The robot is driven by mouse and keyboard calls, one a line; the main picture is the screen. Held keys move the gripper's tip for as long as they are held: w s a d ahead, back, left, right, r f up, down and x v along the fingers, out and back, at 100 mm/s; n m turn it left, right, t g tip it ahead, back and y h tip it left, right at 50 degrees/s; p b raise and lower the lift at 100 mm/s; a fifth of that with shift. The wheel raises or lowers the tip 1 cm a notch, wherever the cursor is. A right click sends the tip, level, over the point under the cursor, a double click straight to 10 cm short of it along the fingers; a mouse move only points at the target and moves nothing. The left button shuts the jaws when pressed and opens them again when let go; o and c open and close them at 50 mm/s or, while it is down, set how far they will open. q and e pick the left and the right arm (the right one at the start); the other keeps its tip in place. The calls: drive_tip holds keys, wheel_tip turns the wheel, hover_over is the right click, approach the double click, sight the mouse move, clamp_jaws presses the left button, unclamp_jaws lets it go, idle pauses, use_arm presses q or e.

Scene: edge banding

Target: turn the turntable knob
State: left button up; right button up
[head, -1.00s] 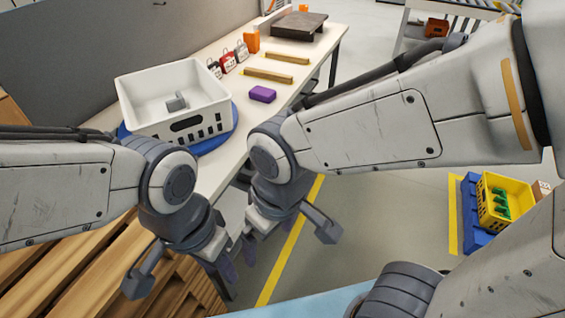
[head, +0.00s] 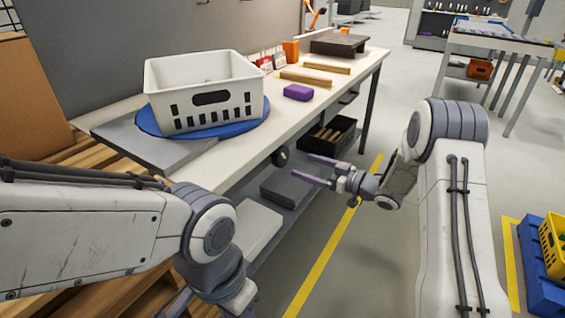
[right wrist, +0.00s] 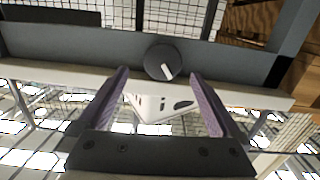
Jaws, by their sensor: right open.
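The turntable (head: 258,113) is a blue disc on the bench, with a white slotted crate (head: 205,75) on it. The knob (head: 280,156) is a dark round piece on the bench's front side below the turntable. In the right wrist view the knob (right wrist: 160,58) shows face-on with a white pointer mark. My right gripper (head: 308,170) is open and empty, its purple fingers pointing at the knob from a short distance. In the right wrist view the gripper (right wrist: 159,73) has a finger on each side of the knob's line. My left gripper is mostly cut off at the bottom edge, its jaws unclear.
Open floor (head: 375,240) lies right of the bench.

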sight(284, 159)
drive_tip(key=shift+y, duration=0.4)
drive_tip(key=x, duration=0.4)
drive_tip(key=b+x, duration=0.1)
drive_tip(key=x, duration=0.4)
drive_tip(key=shift+s+a+f, duration=0.1)
drive_tip(key=shift+a+f, duration=0.1)
drive_tip(key=shift+c, duration=0.3)
drive_tip(key=c, duration=1.1)
